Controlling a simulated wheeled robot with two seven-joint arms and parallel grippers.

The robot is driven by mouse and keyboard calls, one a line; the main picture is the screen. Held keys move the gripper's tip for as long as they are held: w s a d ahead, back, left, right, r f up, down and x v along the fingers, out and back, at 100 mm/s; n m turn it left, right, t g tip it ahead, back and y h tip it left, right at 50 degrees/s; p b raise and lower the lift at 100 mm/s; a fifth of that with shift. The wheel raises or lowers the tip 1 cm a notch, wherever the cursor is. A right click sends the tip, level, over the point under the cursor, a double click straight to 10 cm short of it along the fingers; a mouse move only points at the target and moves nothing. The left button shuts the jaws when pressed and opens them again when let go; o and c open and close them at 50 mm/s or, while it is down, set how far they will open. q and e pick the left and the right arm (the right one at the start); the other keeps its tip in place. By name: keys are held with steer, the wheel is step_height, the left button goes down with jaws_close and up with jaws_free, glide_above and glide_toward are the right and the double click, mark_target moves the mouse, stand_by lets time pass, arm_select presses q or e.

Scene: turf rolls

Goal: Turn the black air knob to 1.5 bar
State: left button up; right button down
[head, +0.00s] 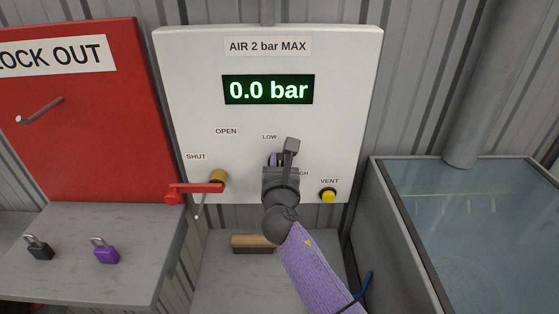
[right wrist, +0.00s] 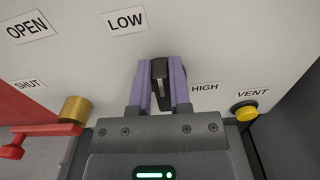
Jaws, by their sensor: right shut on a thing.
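The black air knob (right wrist: 160,84) sits on the white panel (head: 340,90) between the LOW and HIGH labels. In the right wrist view it has a light pointer line and stands between the two purple fingers. My right gripper (right wrist: 159,90) is shut on the knob. In the head view my right gripper (head: 281,160) hides most of the knob. The green display (head: 268,89) reads 0.0 bar. My left gripper is not in view.
A red lever (head: 195,188) on a brass valve lies left, near SHUT. A yellow VENT button (head: 327,195) is close on the right. A brush (head: 252,242) lies below the panel. Two padlocks (head: 105,250) (head: 38,247) lie on the left shelf. A water tank (head: 480,220) stands right.

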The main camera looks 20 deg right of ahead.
steer(key=shift+s+d+m, duration=0.1)
steer(key=shift+d+m, duration=0.15)
steer(key=shift+m, duration=0.75)
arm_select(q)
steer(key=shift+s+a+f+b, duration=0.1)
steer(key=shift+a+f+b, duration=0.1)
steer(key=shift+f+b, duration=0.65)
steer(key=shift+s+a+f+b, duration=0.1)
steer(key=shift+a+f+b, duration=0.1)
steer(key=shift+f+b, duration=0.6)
arm_select(e)
steer(key=shift+s+d+f+m, duration=0.1)
steer(key=shift+d+f+m, duration=0.25)
steer(key=shift+m, duration=1.8)
steer(key=shift+s+d+f+m, duration=0.1)
steer(key=shift+d+f+m, duration=0.25)
steer(key=shift+m, duration=1.85)
steer(key=shift+s+d+f+m, duration=0.15)
steer(key=shift+f+m, duration=0.3)
steer(key=shift+m, duration=1.7)
steer(key=shift+w+d, duration=0.1)
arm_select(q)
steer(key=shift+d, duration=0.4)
arm_select(e)
steer(key=c, duration=0.6)
jaws_free()
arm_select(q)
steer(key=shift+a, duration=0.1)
arm_select(e)
steer(key=shift+o, duration=0.2)
